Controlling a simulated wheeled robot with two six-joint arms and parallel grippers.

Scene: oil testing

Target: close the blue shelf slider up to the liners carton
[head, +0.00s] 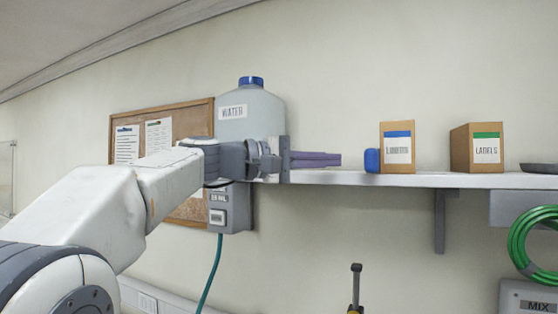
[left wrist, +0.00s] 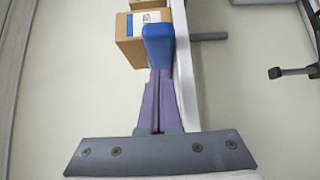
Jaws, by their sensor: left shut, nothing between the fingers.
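The blue slider (head: 372,160) stands on the wall shelf (head: 350,178), just left of the liners carton (head: 397,160), a brown box with a blue band. Slider and carton look very close; I cannot tell if they touch. My left gripper (head: 338,159) is shut and empty, its purple fingers pointing right along the shelf. In the head view a small gap separates the fingertips from the slider. In the left wrist view the slider (left wrist: 158,45) lies straight beyond the fingertips (left wrist: 160,72), with the carton (left wrist: 135,50) behind it. My right gripper is out of view.
A water jug (head: 250,108) with a blue cap stands behind my left wrist. A labels carton (head: 476,148) and a dark dish (head: 540,168) are farther right on the shelf. A green hose coil (head: 520,245) hangs below at right. A dark-topped upright (head: 356,285) stands below the shelf.

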